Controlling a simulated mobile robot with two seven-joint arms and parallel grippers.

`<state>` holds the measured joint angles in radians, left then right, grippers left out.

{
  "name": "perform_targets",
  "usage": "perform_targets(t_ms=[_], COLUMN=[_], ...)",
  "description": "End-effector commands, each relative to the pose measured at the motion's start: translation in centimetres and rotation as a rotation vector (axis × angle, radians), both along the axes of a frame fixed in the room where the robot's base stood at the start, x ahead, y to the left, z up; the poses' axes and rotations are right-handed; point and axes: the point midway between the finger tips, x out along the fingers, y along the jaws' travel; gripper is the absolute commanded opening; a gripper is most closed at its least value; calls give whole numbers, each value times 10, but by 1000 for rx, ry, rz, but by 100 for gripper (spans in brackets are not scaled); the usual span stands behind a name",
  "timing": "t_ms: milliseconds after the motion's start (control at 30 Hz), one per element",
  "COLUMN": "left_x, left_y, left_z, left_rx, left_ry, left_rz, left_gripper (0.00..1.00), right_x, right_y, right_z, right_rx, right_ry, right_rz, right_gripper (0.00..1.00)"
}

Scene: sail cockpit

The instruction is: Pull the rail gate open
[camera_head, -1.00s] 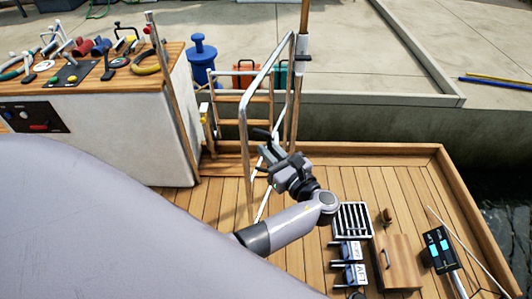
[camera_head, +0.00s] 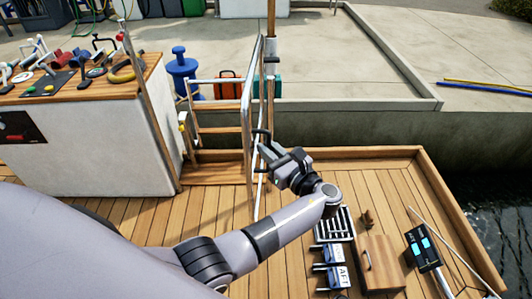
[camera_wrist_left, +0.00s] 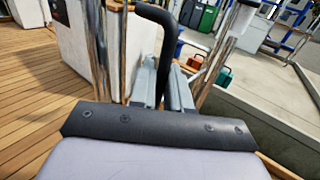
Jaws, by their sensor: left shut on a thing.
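The rail gate (camera_head: 247,98) is a shiny metal tube frame. In the head view it stands almost edge-on beside the wooden steps, next to an upright post. My left gripper (camera_head: 265,150) is shut on the gate's black handle, at the gate's lower right side. In the left wrist view the curved black handle (camera_wrist_left: 163,30) rises from between my left gripper's grey fingers (camera_wrist_left: 163,85). The gate's tubes (camera_wrist_left: 225,55) show on the right there. The fingers hide the lower part of the handle. My right gripper is in neither view.
A white cabinet with a wooden top (camera_head: 100,80), holding several tools, stands left of the gate. Wooden steps (camera_head: 218,130) lie behind the opening. Planking below the gate is clear.

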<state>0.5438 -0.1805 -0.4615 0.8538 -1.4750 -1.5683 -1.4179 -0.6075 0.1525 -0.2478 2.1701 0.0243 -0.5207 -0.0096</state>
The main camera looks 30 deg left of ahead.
Motion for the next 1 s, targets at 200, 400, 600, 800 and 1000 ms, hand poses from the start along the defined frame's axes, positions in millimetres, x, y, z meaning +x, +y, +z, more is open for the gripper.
perform_targets(t_ms=[200, 400, 600, 800, 1000], left_x=[6, 6, 5, 4, 4], left_y=[4, 4, 3, 1, 3], left_z=[4, 4, 3, 2, 2], left_rx=[4, 5, 4, 2, 2], left_ry=[-7, -7, -6, -4, -3], left_rz=[-6, -6, -6, -6, -6], left_gripper=[0, 0, 29, 29, 29], right_x=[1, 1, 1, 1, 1], right_y=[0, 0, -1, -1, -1], right_z=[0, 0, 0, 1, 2], right_rx=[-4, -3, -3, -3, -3], right_ry=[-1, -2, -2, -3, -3], right_rz=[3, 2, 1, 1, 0], right_gripper=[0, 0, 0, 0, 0])
